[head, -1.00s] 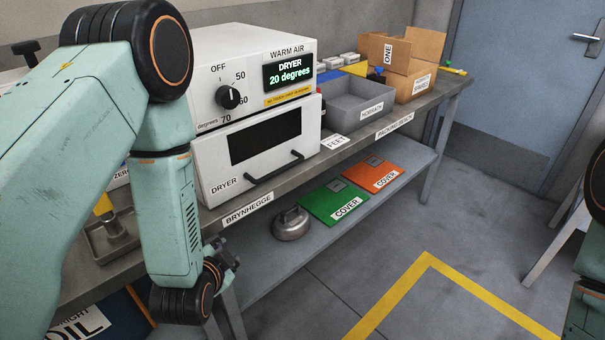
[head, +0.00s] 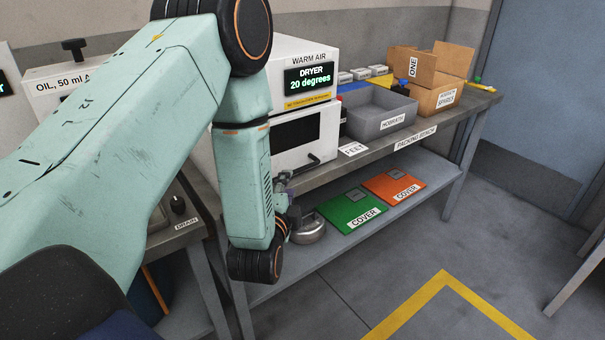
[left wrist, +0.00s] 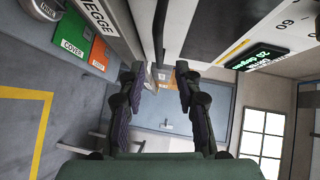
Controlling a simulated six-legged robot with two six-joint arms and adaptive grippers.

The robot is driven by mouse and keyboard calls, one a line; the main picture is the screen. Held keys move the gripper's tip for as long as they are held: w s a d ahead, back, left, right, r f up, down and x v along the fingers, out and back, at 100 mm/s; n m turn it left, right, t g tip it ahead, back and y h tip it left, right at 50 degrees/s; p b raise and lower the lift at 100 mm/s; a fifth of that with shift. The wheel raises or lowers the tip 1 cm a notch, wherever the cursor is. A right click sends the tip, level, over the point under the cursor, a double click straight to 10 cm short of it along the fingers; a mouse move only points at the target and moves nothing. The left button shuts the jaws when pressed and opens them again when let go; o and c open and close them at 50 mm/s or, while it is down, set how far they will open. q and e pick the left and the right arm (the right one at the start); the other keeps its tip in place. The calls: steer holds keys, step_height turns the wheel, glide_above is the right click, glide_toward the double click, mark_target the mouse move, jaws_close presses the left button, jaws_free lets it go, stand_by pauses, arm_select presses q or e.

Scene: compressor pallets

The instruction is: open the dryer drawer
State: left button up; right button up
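The dryer (head: 300,55) is a white box on the bench, with its display reading 20 degrees. Below is its drawer (head: 285,155), white with a dark window; it looks shut. The drawer's dark bar handle (head: 312,162) is partly hidden behind my left arm. My left gripper (head: 284,186) is at the handle, low in front of the drawer. In the left wrist view, my left gripper's fingers (left wrist: 160,76) are spread apart, with the dark handle bar (left wrist: 159,35) showing between them. I cannot tell whether they touch it. My right gripper is not in view.
A grey tray (head: 376,122) and cardboard boxes (head: 432,80) stand right of the dryer. The shelf below holds a round metal part (head: 308,232), a green cover (head: 352,212) and an orange cover (head: 393,185). Open floor (head: 350,285) lies in front.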

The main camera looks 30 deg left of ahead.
mark_target(294, 171)
arm_select(q)
steer(key=x, duration=0.7)
steer(key=shift+w+a+b, duration=0.2)
steer(key=shift+b, duration=0.2)
steer(key=shift+w+d+f, duration=0.15)
steer(key=shift+w, duration=0.1)
steer(key=shift+c, duration=0.3)
steer(key=shift+s, duration=0.15)
steer(key=c, duration=0.3)
jaws_close()
